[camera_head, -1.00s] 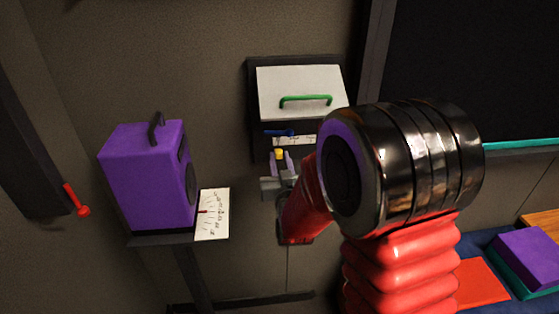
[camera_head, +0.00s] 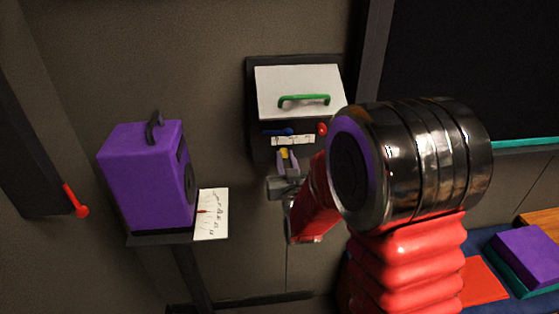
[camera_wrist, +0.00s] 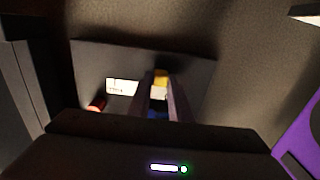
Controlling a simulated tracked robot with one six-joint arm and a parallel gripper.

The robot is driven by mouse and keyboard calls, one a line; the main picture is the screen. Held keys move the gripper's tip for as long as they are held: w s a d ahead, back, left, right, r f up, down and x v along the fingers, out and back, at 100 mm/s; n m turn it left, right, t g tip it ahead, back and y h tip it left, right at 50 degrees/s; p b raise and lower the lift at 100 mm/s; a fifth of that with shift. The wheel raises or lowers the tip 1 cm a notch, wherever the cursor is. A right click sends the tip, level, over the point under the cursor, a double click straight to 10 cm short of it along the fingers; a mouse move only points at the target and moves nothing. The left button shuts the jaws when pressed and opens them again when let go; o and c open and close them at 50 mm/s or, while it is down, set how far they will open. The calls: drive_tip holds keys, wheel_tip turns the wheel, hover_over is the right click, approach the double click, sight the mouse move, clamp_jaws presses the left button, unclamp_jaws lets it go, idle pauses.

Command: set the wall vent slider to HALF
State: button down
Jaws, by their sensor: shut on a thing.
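The wall unit (camera_head: 254,100) has a white panel with a green handle, and a white label strip (camera_head: 301,140) below it with marks too small to read. A yellow knob (camera_head: 284,153) sits just below the strip, towards its left half. I take it for the vent slider's knob. My gripper (camera_head: 287,160) reaches up from below and is shut on the yellow knob. In the wrist view the yellow knob (camera_wrist: 161,77) shows between the fingers, with the label strip (camera_wrist: 122,87) to its left. The slider's track is hidden.
A blue lever (camera_head: 278,132) and a red knob (camera_head: 322,129) sit close above the gripper. A purple box (camera_head: 143,180) stands on a shelf at left, beside a dial card (camera_head: 212,225). A dark screen (camera_head: 475,70) fills the upper right.

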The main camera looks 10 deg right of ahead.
drive_tip(key=shift+d, duration=1.5)
drive_tip(key=c, duration=1.6)
unclamp_jaws()
